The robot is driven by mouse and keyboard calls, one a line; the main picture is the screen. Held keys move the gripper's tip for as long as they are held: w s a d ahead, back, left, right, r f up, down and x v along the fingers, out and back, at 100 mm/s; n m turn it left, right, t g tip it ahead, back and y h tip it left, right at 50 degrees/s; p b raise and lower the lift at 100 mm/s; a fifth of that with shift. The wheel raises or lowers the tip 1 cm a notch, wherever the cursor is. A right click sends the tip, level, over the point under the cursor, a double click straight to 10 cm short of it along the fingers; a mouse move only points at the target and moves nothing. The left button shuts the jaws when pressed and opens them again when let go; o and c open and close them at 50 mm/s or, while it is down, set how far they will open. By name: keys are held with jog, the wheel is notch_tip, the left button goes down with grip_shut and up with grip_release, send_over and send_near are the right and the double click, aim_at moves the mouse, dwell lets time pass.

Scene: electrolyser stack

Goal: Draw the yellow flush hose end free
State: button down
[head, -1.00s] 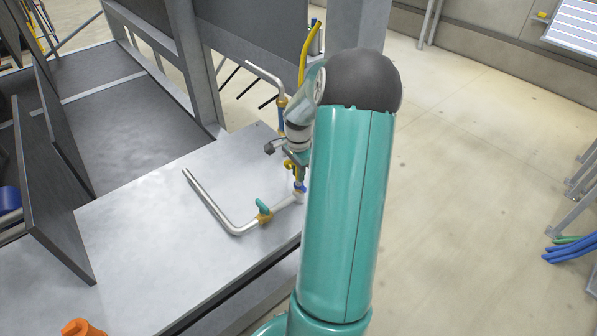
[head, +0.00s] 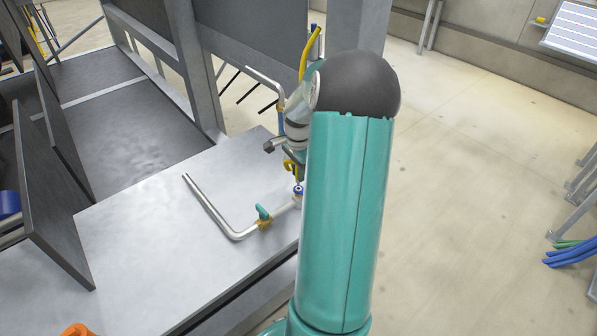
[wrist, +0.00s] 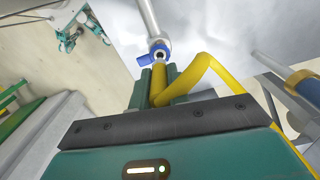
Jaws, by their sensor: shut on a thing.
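The yellow hose end (wrist: 158,80) is between the fingers of my gripper (wrist: 160,88), which is shut on it. From there the yellow hose (wrist: 198,68) bends away to the right in the wrist view. Just beyond the hose end is a blue fitting (wrist: 155,53) with a round dark opening, on a silver pipe (wrist: 149,18). I cannot tell whether the hose end still touches the fitting. In the head view, my gripper (head: 293,160) is partly hidden by my arm, above the blue fitting (head: 298,190) at the bench's right edge.
The silver pipe, with a teal-handled valve (head: 263,213), lies along the grey bench (head: 150,235). Another upright pipe (head: 268,78) and the yellow hose's upper part (head: 304,55) stand close behind my gripper. Open floor (head: 460,180) lies to the right.

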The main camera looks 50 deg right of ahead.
jog(key=shift+r, duration=1.9)
